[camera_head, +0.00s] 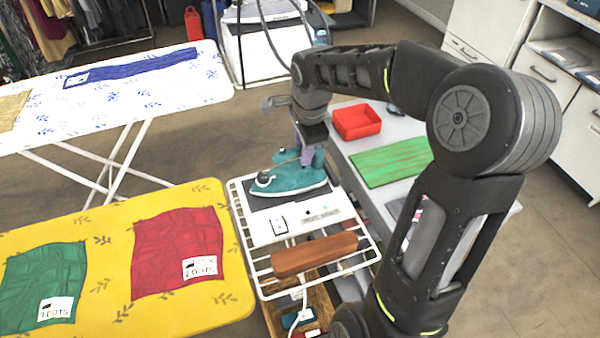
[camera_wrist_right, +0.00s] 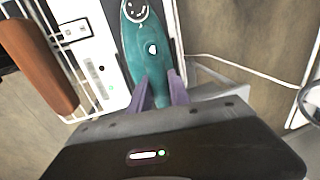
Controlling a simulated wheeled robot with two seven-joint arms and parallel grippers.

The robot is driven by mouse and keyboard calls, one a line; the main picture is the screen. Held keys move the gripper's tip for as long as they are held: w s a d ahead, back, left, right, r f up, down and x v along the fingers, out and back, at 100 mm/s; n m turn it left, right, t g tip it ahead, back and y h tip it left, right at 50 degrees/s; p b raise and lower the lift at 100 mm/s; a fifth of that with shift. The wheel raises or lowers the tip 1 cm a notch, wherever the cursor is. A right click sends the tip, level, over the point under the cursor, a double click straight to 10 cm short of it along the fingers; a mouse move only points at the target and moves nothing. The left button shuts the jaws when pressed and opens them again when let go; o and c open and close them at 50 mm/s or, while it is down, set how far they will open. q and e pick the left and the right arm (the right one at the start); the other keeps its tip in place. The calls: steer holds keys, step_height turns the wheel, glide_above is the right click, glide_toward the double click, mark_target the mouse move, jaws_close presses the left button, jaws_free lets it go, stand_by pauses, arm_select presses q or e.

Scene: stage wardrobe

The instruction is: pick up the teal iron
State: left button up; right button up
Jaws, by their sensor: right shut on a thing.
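The teal iron (camera_head: 298,181) rests on the dark pad of a white wire rack (camera_head: 365,258), its pointed end toward the left in the head view. My right gripper (camera_head: 306,157) reaches down from above and is shut on the iron's rear part. In the right wrist view the iron (camera_wrist_right: 146,48) runs upward from between the two purple fingers of the gripper (camera_wrist_right: 160,88). Whether the iron's base is clear of the pad cannot be told. My left gripper is not in view.
A brown wooden block (camera_head: 314,254) lies on the rack's front. A yellow ironing board (camera_head: 105,235) with red and green cloths stands at left. A red bin (camera_head: 357,121) and green board (camera_head: 392,160) sit on the table to the right. A blue-patterned ironing board (camera_head: 120,98) stands behind.

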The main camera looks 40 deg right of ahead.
jaws_close()
steer(key=shift+r, duration=0.1)
step_height(320, 180, up, 10)
stand_by(0.7)
stand_by(0.9)
